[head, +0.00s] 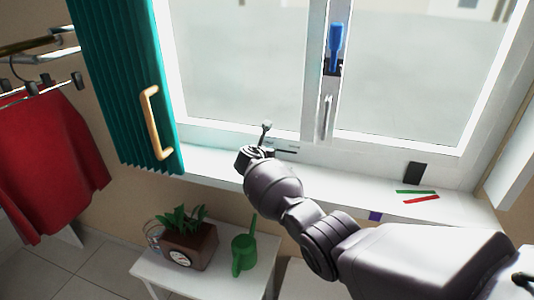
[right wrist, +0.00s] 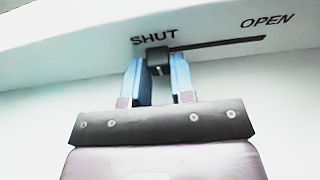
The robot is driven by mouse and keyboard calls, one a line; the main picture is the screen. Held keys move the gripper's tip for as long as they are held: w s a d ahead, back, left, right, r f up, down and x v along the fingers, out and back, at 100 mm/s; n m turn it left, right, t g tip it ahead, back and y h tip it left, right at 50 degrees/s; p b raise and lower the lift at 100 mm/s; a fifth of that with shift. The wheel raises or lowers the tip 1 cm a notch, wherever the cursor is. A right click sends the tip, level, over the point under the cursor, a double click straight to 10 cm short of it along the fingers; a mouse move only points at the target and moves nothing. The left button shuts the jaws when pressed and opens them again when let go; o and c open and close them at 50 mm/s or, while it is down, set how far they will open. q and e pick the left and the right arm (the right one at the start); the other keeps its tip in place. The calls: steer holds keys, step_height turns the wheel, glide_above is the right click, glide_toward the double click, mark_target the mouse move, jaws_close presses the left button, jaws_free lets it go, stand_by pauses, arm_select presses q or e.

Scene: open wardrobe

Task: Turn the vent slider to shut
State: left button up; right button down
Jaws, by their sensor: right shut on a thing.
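The vent slider's black knob (right wrist: 158,63) sits at the left end of its dark slot (right wrist: 225,44), just under the printed word SHUT. The slot runs right toward the word OPEN. My right gripper (right wrist: 160,74) is shut on the knob, with a blue-padded finger on each side of it. In the head view my right arm reaches from the lower right to the window's bottom rail, where the slot (head: 287,151) shows as a thin dark line. My wrist hides the knob there. My left gripper is not in view.
A blue-handled tool (head: 336,45) hangs on the window's middle post above a window handle (head: 327,117). Green (head: 415,192) and red (head: 421,199) strips lie on the sill. A planter (head: 187,245) and green watering can (head: 243,253) stand on a low white table (head: 215,285).

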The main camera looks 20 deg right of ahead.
steer(key=c, duration=1)
jaws_free()
steer(key=shift+w+a+f, duration=0.1)
steer(key=shift+w+a, duration=0.05)
steer(key=shift+a, duration=0.15)
steer(key=shift+o, duration=0.2)
steer(key=shift+d, duration=0.1)
steer(key=shift+s+a+r+p, duration=0.25)
steer(key=shift+s+r+p, duration=0.1)
steer(key=shift+s, duration=0.1)
steer(key=p+v, duration=0.2)
steer(key=v, duration=0.6)
steer(key=shift+s+a, duration=0.2)
steer(key=shift+s+a+r, duration=0.25)
steer(key=shift+s+a, duration=0.15)
steer(key=shift+s, duration=0.05)
